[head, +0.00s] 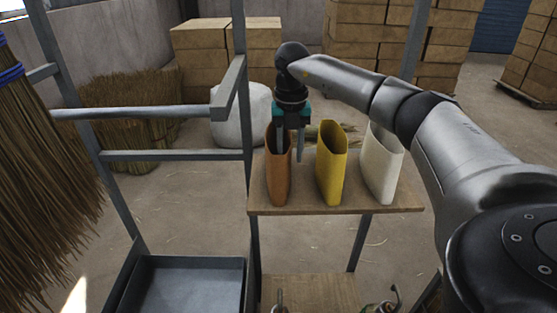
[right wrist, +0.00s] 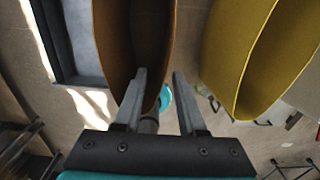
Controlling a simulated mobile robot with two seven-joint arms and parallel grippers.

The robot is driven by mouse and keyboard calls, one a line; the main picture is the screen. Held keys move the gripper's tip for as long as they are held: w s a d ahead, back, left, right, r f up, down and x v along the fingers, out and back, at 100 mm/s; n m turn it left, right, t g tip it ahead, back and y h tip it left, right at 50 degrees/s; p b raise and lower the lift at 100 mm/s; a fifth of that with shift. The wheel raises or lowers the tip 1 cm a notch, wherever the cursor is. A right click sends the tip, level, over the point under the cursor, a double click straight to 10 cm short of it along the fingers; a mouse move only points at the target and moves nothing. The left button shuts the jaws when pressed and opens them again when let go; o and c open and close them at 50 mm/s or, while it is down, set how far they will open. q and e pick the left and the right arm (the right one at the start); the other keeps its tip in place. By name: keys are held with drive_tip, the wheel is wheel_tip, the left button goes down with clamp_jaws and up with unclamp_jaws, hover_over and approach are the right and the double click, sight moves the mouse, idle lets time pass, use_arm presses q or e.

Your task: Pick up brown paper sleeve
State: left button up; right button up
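The brown paper sleeve (head: 277,186) stands upright, open end up, at the left end of a small wooden shelf (head: 310,208). A yellow sleeve (head: 330,177) and a white sleeve (head: 382,170) stand to its right. My right gripper (head: 291,155) points down at the brown sleeve's right side, fingers apart. One finger is at the sleeve's mouth, the other outside, towards the yellow sleeve. In the right wrist view the brown sleeve (right wrist: 112,45) is by the left finger, and the yellow sleeve (right wrist: 232,50) is right of the fingers. I cannot tell whether either finger touches. My left gripper is not in view.
A grey metal frame (head: 180,112) stands left of the shelf, with a dark tray (head: 190,285) low down. Straw bristles (head: 40,170) hang at the far left. A white sack (head: 240,115) and stacked boxes (head: 225,55) are behind. The gap between the brown and yellow sleeves is narrow.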

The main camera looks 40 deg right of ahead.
drive_tip(key=f, duration=0.5)
drive_tip(key=shift+w+f, duration=0.15)
drive_tip(key=shift+w, duration=0.05)
drive_tip(key=shift+a, duration=0.1)
clamp_jaws()
